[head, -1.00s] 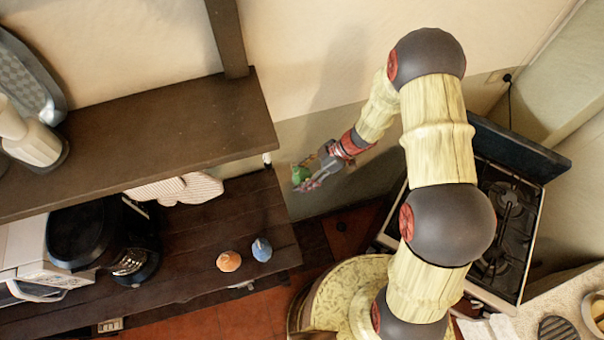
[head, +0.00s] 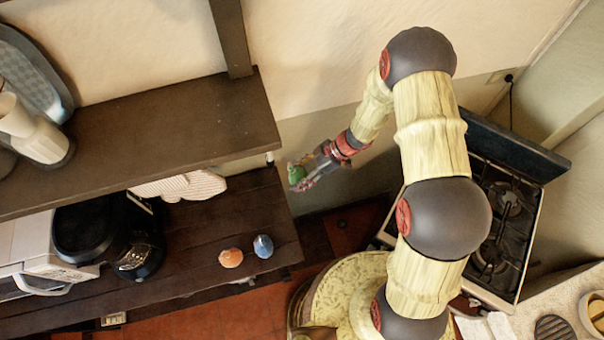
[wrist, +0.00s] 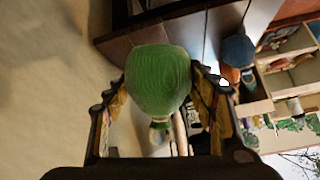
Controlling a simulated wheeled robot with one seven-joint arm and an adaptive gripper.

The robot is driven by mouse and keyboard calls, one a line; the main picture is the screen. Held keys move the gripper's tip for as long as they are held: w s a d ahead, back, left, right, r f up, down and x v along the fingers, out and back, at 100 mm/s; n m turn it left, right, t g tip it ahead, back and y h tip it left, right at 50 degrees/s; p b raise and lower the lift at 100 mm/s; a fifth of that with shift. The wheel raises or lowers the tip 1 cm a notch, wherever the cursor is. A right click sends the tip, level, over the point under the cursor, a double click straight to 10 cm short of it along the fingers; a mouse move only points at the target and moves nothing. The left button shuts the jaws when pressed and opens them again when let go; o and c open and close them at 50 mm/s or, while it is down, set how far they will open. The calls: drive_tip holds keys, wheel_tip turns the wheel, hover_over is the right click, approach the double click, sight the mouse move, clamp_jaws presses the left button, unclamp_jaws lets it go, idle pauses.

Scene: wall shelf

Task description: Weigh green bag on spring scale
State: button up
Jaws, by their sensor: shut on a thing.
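The green bag (head: 296,174) is a small rounded bag held in my gripper (head: 304,178), just off the right end of the shelves. In the wrist view the green bag (wrist: 158,80) sits between the two fingers, with its narrow tied neck toward the palm. My gripper is shut on it. A small pale piece (head: 269,157) hangs under the upper shelf's right front corner; I cannot tell whether it is the spring scale. The bag is apart from it in the head view.
An orange bag (head: 231,257) and a blue bag (head: 263,246) stand on the lower shelf (head: 215,225). A coffee maker (head: 135,245) and folded cloth (head: 180,187) are to their left. The upper shelf (head: 160,130) overhangs. A stove (head: 500,225) is at the right.

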drive_tip(key=shift+s+a, duration=0.25)
drive_tip(key=shift+a, duration=0.85)
drive_tip(key=shift+a, duration=0.1)
drive_tip(key=shift+s+a+p, duration=0.15)
drive_tip(key=shift+a+p, duration=0.25)
drive_tip(key=shift+p, duration=0.05)
drive_tip(key=shift+s+a, duration=0.1)
drive_tip(key=shift+a, duration=0.1)
drive_tip(key=shift+a+f, duration=0.1)
drive_tip(key=shift+a, duration=0.25)
drive_tip(key=shift+s+f, duration=0.1)
drive_tip(key=shift+a+f, duration=0.25)
drive_tip(key=shift+f, duration=0.15)
drive_tip(key=shift+f, duration=0.1)
